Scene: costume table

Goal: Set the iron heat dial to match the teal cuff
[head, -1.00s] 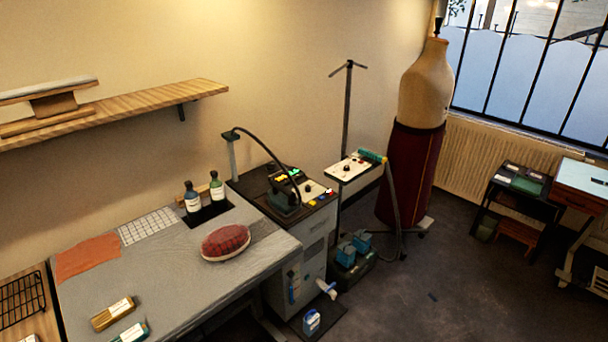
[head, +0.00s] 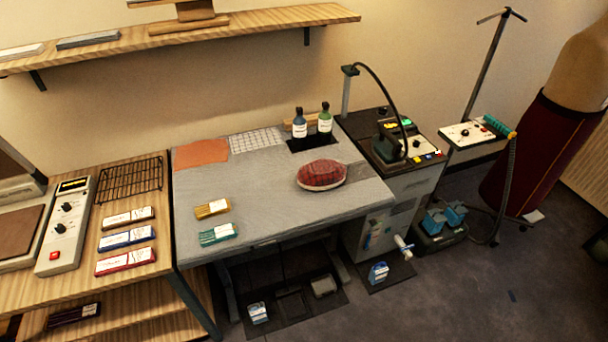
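The iron (head: 389,143) stands on a dark-topped station right of the pressing table, its cord arching up to a post. Beside it is a pale control panel (head: 428,149) with a dark dial (head: 417,143) and coloured buttons along its front; the dial's setting is too small to read. A folded teal cuff (head: 218,234) with a white label, too small to read, lies near the front left of the grey pressing table (head: 265,225). A mustard folded piece (head: 212,208) lies just behind it. Neither of my grippers is in view.
A red tartan pressing ham (head: 321,175) and two bottles (head: 311,122) are on the pressing table. Left, a two-knob control box (head: 66,225) stands beside labelled bundles (head: 126,238) and a wire rack (head: 130,179). A steamer panel (head: 467,133) is right of the iron station.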

